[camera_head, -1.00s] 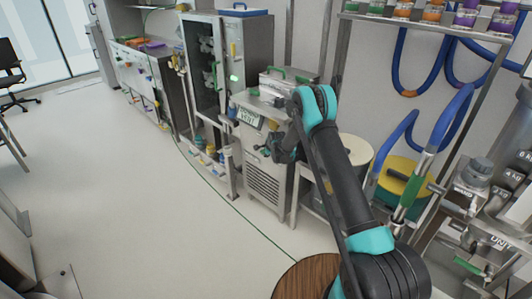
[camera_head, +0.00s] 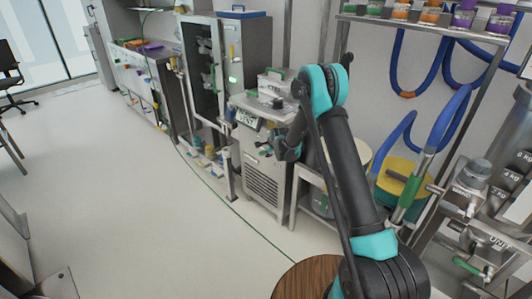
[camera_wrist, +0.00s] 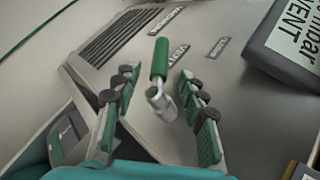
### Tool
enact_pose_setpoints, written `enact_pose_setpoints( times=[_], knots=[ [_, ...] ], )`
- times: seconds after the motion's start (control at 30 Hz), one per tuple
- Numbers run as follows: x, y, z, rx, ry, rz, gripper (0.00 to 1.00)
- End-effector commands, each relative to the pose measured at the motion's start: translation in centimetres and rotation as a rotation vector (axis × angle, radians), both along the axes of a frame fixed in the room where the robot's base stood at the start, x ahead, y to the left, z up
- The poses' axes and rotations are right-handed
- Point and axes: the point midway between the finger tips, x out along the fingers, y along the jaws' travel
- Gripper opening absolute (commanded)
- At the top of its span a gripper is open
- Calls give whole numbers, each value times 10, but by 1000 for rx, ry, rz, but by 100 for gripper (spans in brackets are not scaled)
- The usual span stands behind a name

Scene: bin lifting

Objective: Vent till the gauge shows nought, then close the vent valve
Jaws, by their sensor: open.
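A vent valve with a green lever handle (camera_wrist: 159,60) and metal body (camera_wrist: 161,103) stands on a grey panel in the wrist view. My gripper (camera_wrist: 156,74) is open, with one finger on each side of the valve. I see gaps between the fingers and the handle. The gauge (camera_wrist: 290,42) is a dark-framed display at the upper right, partly cut off; "mbar" and "VENT" show, but its figure is out of view. In the head view the gauge (camera_head: 247,118) sits on the grey machine and its figure is too small to read. My gripper (camera_head: 268,150) is in front of that machine.
The machine's cabinet (camera_head: 263,181) has a slatted front. A metal shelf rack (camera_head: 430,27) with blue hoses stands to its right, and an open tall cabinet (camera_head: 228,50) behind it. Labels (camera_wrist: 178,54) lie beside the valve.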

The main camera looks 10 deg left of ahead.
Motion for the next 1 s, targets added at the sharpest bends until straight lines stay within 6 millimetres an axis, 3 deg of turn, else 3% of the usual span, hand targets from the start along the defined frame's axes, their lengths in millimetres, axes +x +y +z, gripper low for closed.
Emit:
enact_pose_setpoints(
  times=[0.23, 0.63, 0.77, 1.0],
  knots=[
    [-18, -8, 22, 0, 0, 0, 42],
    [-22, -10, 26, 0, 0, 0, 42],
    [-23, -12, 29, -6, 0, 4, 26],
    [-38, -34, 51, -70, -7, 52, 0]
  ],
)
